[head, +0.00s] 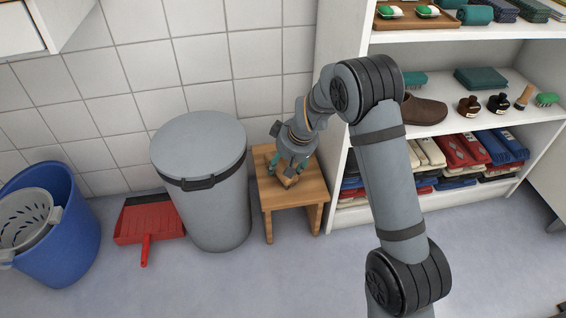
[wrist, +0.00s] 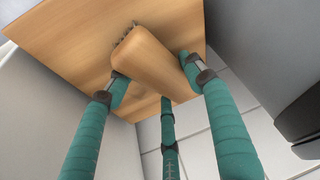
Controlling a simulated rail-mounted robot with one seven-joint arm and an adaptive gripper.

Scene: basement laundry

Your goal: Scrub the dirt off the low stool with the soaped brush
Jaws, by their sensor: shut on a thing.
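The low wooden stool (head: 309,190) stands on the floor between the grey bin and the shelf unit. Its top (wrist: 70,45) fills the upper left of the wrist view. My gripper (head: 290,168) is over the stool top, with its teal fingers shut on a wooden-backed brush (wrist: 152,62). The brush also shows small between the fingers in the head view (head: 287,180). Its dark bristles face the stool top and look to be at or very near it; I cannot tell if they touch. I make out no dirt or soap; the gripper hides part of the top.
A lidded grey bin (head: 215,205) stands close left of the stool. The shelf unit (head: 341,160) is close on its right, with shoes, bottles and folded cloths. A red dustpan (head: 150,219) and blue bucket (head: 75,235) are further left. The floor in front is clear.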

